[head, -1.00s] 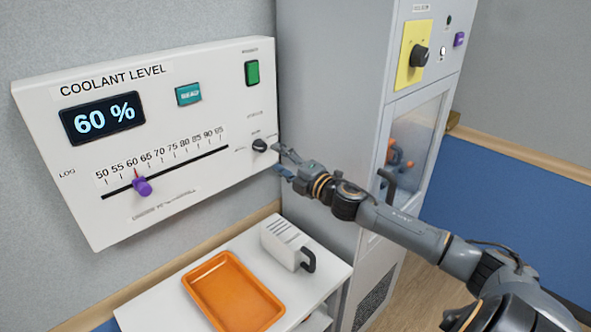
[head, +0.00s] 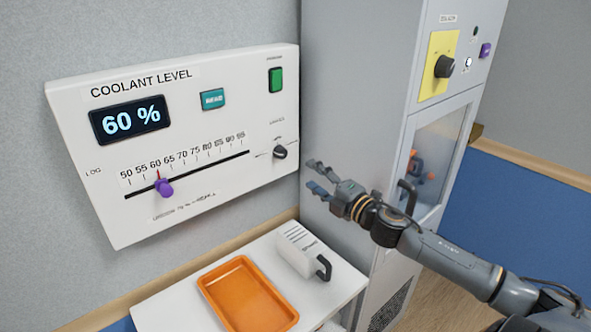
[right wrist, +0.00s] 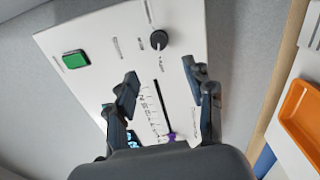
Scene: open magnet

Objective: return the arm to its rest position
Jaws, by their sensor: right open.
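My right gripper (head: 318,180) is open and empty in the head view, in front of the tall grey cabinet and to the right of the wall panel. In the right wrist view its two spread fingers (right wrist: 162,84) have nothing between them and face the panel (right wrist: 95,40). The white coolant panel (head: 230,130) hangs on the wall; its display (head: 131,119) reads 60 %. The purple slider (head: 164,188) is near the 60 mark. A black knob (head: 279,152) at the panel's right is apart from my fingers. My left gripper is not in view.
A white table (head: 172,308) below the panel holds an orange tray (head: 204,283) and a white box with a black handle (head: 297,250). The tall grey cabinet (head: 357,90) has a glass door with a black handle (head: 407,197) close to my right arm.

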